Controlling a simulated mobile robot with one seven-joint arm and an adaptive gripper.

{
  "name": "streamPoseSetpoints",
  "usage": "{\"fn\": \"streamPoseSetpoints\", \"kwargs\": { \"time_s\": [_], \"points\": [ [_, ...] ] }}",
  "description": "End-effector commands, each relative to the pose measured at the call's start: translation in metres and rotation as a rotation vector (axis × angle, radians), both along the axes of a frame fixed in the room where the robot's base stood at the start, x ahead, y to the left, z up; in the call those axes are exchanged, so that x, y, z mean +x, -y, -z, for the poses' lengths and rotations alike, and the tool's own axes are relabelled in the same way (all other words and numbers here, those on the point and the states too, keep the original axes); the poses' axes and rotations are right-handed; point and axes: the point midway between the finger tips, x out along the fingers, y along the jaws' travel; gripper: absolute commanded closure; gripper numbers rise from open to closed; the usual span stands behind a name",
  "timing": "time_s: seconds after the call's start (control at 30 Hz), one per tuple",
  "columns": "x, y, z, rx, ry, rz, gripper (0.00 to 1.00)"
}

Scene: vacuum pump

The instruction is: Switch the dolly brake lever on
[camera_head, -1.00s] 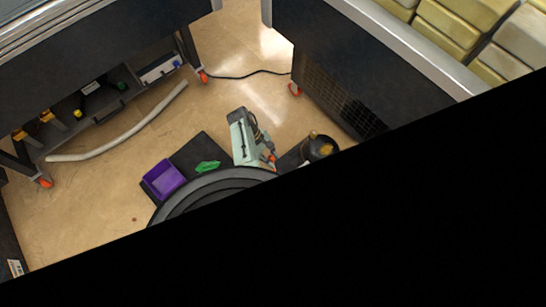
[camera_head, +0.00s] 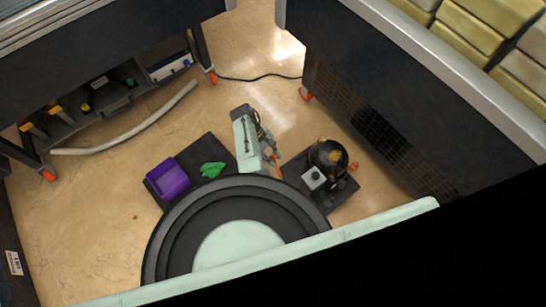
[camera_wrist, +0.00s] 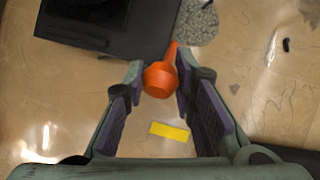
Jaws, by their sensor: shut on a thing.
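In the wrist view, my gripper (camera_wrist: 160,76) has its two fingers on either side of an orange lever (camera_wrist: 159,84), with the fingertips against it. The lever has a rounded near end and a narrow stem running up between the fingers. It joins near the edge of a dark flat body (camera_wrist: 110,28) and a grey speckled round part (camera_wrist: 196,22), which looks like a caster wheel.
In the head view, a purple bin (camera_head: 168,179) and a green object (camera_head: 213,170) lie on a black platform. A dark glass-like vessel (camera_head: 327,157) stands right. A pale hose (camera_head: 130,133) lies on open floor. A dark cabinet (camera_head: 400,110) stands at right. A yellow floor strip (camera_wrist: 170,131) shows below the lever.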

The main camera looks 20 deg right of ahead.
Motion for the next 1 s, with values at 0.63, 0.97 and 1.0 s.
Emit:
{"fn": "streamPoseSetpoints", "kwargs": {
  "time_s": [0.63,0.97,1.0],
  "points": [
    [0.001,0.0,0.0,0.0,0.002,-0.001,0.54],
    [0.014,-0.011,-0.029,0.0,0.006,-0.003,0.54],
    [0.017,-0.014,-0.036,0.0,0.006,-0.002,0.54]
  ]
}}
